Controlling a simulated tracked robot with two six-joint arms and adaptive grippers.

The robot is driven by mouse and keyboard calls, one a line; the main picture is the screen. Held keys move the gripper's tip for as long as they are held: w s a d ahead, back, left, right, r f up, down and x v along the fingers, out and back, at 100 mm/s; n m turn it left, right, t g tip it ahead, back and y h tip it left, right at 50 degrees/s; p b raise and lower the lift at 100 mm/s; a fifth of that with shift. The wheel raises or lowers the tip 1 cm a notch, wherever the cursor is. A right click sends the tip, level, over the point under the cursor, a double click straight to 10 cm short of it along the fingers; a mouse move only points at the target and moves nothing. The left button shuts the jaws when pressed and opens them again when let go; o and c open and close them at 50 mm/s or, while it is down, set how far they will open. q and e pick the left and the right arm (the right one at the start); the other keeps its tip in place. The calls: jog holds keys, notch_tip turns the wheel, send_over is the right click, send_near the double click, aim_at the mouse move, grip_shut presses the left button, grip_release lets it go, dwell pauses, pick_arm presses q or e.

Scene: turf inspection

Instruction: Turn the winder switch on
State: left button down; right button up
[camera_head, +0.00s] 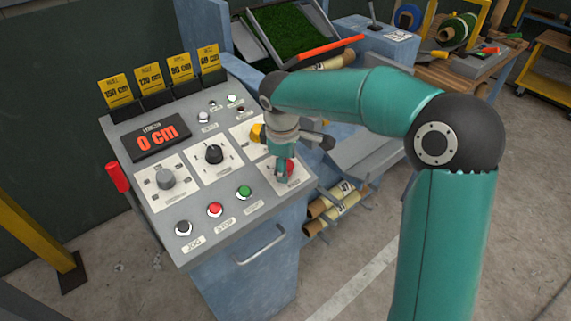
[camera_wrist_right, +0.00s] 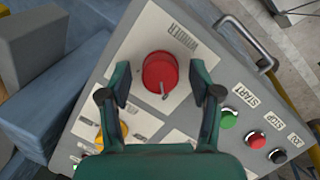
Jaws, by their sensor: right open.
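The winder switch (camera_head: 290,165) is a red rotary knob on a white plate at the right side of the sloped control panel (camera_head: 205,225). In the wrist view the red knob (camera_wrist_right: 160,72) sits under the "WINDER" label, with a thin pointer across its lower part. My right gripper (camera_head: 283,171) is over the knob and partly hides it in the head view. In the wrist view my right gripper (camera_wrist_right: 160,85) is open, with one finger on each side of the knob and visible gaps between. My left gripper is not in view.
The panel also carries a grey knob (camera_head: 165,179), a black knob (camera_head: 213,154), a red stop button (camera_head: 214,210), a green start button (camera_head: 244,192) and a black jog button (camera_head: 183,228). The display (camera_head: 157,136) reads 0 cm. A handle (camera_head: 260,245) sticks out in front.

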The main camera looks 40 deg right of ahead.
jog(key=shift+f, duration=0.3)
jog(key=c, duration=1.1)
jog(key=shift+c, duration=0.2)
